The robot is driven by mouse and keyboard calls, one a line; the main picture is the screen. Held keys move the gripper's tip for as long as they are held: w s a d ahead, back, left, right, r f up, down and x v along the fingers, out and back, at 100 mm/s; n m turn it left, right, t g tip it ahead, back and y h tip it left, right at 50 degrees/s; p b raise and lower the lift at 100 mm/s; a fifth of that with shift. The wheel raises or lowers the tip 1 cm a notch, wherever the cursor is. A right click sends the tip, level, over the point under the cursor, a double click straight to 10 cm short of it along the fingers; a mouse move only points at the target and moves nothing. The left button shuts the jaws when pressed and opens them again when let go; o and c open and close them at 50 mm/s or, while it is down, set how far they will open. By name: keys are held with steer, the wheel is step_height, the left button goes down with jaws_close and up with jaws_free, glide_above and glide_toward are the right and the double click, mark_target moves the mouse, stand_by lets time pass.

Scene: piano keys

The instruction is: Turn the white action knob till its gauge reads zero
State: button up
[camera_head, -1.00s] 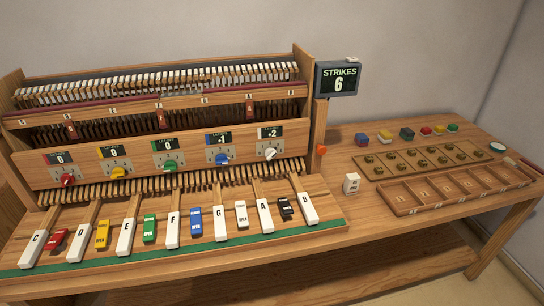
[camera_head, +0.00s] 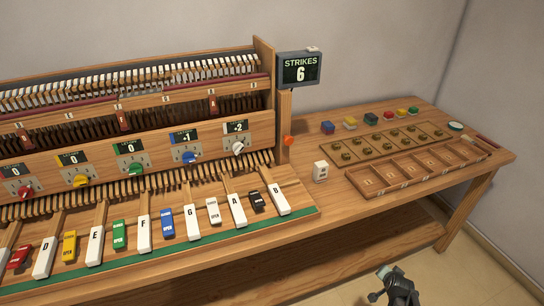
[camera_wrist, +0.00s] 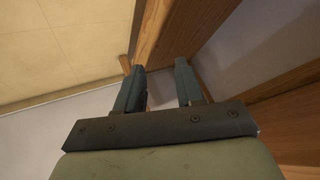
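The white action knob (camera_head: 238,148) is the rightmost of a row of coloured knobs on the wooden panel. The small gauge above it (camera_head: 236,127) reads 2 with a sign in front that is too small to be sure of. In the head view my gripper (camera_head: 380,284) is at the bottom edge, low in front of the table and far from the knob. In the wrist view my gripper (camera_wrist: 161,85) has its two fingers apart with nothing between them. The knob does not show in the wrist view.
An orange knob (camera_head: 288,141) is on the post under the STRIKES 6 display (camera_head: 300,68). Piano keys and coloured blocks lie in front. A wooden tray (camera_head: 420,168) is on the right.

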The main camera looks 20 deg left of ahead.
steer(key=w+a+r+m+t, duration=0.1)
steer(key=w+r+t, duration=0.25)
steer(key=r, duration=0.65)
steer(key=w+a+r+m+t, duration=0.1)
steer(key=w+a+r+t, duration=0.15)
steer(key=w+r, duration=0.45)
steer(key=w+a+r+m+t, duration=0.1)
steer(key=w+r+t, duration=0.25)
steer(key=r, duration=0.85)
steer(key=n+g+y, duration=0.5)
steer(key=n+y, duration=0.3)
steer(key=y, duration=0.4)
glide_toward(241, 150)
steer(key=x, duration=0.8)
steer(key=shift+w+a, duration=0.15)
steer(key=shift+w, duration=0.05)
steer(key=shift+c, duration=0.5)
